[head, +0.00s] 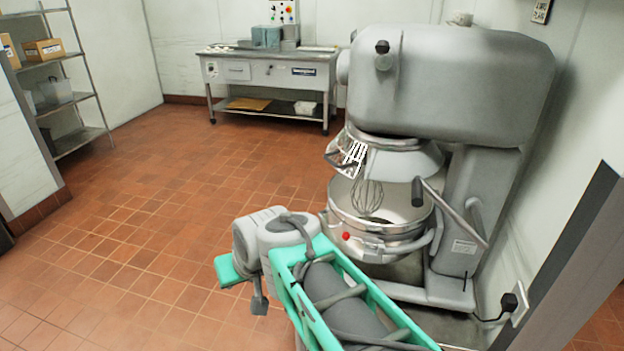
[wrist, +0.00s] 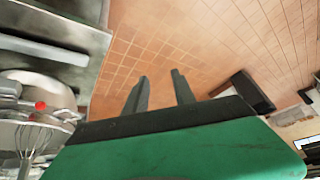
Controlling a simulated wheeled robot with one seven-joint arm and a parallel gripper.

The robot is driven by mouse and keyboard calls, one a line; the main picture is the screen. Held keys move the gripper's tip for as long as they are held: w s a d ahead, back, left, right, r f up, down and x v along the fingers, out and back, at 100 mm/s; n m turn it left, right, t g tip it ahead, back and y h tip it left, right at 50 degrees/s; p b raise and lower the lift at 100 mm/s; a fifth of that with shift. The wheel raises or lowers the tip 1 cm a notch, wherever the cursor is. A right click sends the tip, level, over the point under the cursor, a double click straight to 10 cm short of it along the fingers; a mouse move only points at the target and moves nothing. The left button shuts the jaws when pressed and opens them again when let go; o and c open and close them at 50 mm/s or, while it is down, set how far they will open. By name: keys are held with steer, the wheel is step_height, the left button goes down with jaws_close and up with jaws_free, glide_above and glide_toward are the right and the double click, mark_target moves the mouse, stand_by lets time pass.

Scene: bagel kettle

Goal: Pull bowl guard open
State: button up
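A large grey floor mixer (head: 450,90) stands at the right in the head view. Its wire bowl guard (head: 352,157) sits at the front above the steel bowl (head: 345,208), with a whisk (head: 368,194) hanging inside. The bowl and whisk (wrist: 35,138) also show at the left of the wrist view. My gripper (wrist: 160,88) is open and empty in the wrist view, its two fingers apart over bare floor. In the head view my arm is in front of and to the left of the bowl, apart from the guard. The guard is not clearly visible in the wrist view.
A steel work table (head: 270,75) stands against the back wall. A wire shelf (head: 60,90) with boxes is at the far left. A lever handle (head: 455,212) sticks out at the bowl's right. The tiled floor (head: 150,200) to the left is clear.

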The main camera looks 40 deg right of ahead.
mark_target(333, 163)
steer(key=w+d+m+t+h+b, duration=0.1)
steer(key=w+d+m+t+b, duration=0.3)
steer(key=d+b, duration=0.35)
steer(key=w+d+m+t+h+b, duration=0.1)
steer(key=w+d+t+b, duration=0.3)
steer(key=w+d+b, duration=0.4)
steer(key=s+d+r+m+t+h+b, duration=0.2)
steer(key=s+d+r+t+b, duration=0.15)
steer(key=d, duration=0.45)
steer(key=s+d+r+m+t+h+b, duration=0.3)
steer(key=s+d+r+b, duration=0.15)
steer(key=d, duration=0.25)
steer(key=x, duration=0.6)
steer(key=shift+w+d+r, duration=0.2)
steer(key=shift+r, duration=0.1)
steer(key=shift+w+d+r, duration=0.1)
steer(key=shift+w, duration=0.15)
steer(key=shift+c, duration=0.2)
